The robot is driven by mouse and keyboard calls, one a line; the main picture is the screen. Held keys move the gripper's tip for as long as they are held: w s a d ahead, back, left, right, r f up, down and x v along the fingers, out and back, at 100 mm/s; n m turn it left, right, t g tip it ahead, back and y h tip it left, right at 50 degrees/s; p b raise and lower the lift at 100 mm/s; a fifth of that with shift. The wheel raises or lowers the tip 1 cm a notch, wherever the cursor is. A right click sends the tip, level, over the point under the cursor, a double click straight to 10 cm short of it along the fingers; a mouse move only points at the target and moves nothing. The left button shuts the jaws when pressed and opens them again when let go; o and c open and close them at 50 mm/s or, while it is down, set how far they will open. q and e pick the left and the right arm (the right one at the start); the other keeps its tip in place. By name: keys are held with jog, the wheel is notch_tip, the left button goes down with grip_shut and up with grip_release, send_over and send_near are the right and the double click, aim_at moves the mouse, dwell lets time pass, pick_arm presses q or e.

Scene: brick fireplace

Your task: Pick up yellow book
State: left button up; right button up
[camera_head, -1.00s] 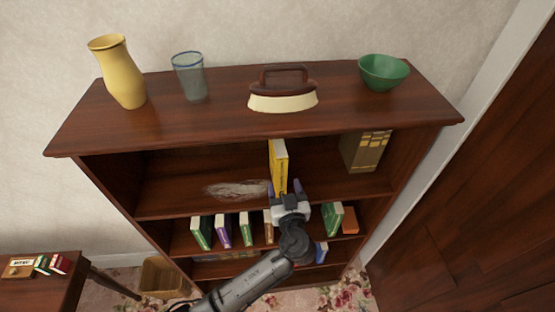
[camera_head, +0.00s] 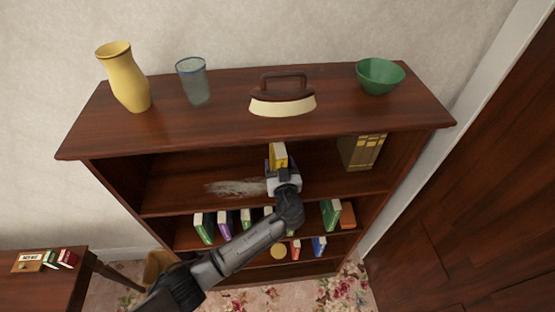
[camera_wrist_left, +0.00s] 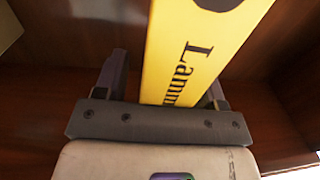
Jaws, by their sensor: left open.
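The yellow book (camera_head: 278,154) stands upright on the upper shelf of the dark wood bookcase, left of the taller olive books. In the left wrist view the yellow book (camera_wrist_left: 193,50) shows its spine with black lettering between the two fingers. My left gripper (camera_head: 280,165) is at the book's front, its fingers open on either side of it. In the left wrist view the left gripper (camera_wrist_left: 160,85) has a visible gap beside its left finger; the right finger is close to the book, and contact cannot be told. The gripper hides the book's lower part in the head view.
Olive volumes (camera_head: 362,151) stand at the right of the same shelf. A pale dusty patch (camera_head: 236,188) lies left of the gripper. On top stand a yellow vase (camera_head: 126,78), a glass (camera_head: 194,82), an iron (camera_head: 283,99) and a green bowl (camera_head: 380,75). Several books fill the lower shelf.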

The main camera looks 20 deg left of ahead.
pick_arm(q)
grip_shut()
dwell(0.6)
